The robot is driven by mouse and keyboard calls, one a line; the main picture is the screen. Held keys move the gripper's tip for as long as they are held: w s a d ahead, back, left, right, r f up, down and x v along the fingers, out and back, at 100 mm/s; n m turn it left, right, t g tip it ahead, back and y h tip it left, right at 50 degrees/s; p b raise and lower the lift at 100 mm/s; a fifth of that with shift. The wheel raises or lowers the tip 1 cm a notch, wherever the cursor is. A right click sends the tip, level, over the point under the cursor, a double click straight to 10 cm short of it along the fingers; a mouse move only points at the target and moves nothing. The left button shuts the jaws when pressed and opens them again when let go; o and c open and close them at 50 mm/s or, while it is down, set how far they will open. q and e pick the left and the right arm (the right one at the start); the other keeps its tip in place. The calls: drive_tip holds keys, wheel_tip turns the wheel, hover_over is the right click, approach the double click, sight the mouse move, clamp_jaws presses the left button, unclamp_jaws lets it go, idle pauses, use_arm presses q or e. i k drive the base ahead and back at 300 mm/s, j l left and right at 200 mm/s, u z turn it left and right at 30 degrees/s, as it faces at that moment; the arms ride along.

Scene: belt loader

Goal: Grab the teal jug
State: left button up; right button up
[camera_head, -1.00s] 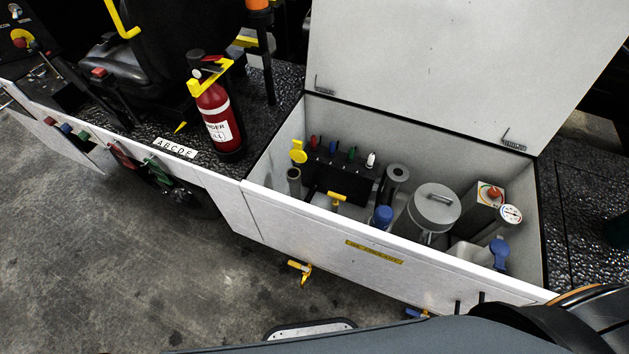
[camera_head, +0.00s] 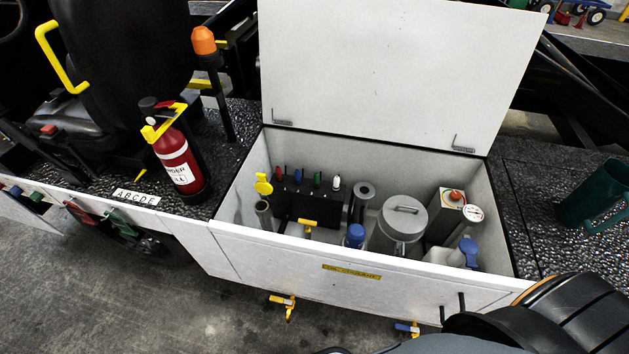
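The teal jug (camera_head: 594,194) is at the right edge of the head view. It is dark green-teal, appears tilted, and stands on the dark textured deck right of the open white compartment. Its right side is cut off by the picture edge. A black and orange-brown rounded part at the bottom right seems to be part of my own arm, below and left of the jug and apart from it. Neither of my grippers shows in this view.
The open white compartment (camera_head: 270,242) holds a grey canister (camera_head: 402,222), blue-capped bottles and valves. Its lid (camera_head: 385,75) stands upright behind. A red fire extinguisher (camera_head: 178,160) and an orange beacon (camera_head: 203,40) stand left. Deck between compartment and jug is clear.

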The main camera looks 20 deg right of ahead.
sight(607, 187)
drive_tip(key=z, duration=2.5)
drive_tip(key=i+l, duration=0.1)
drive_tip(key=l, duration=0.25)
drive_tip(key=i+l, duration=0.1)
drive_tip(key=l, duration=0.25)
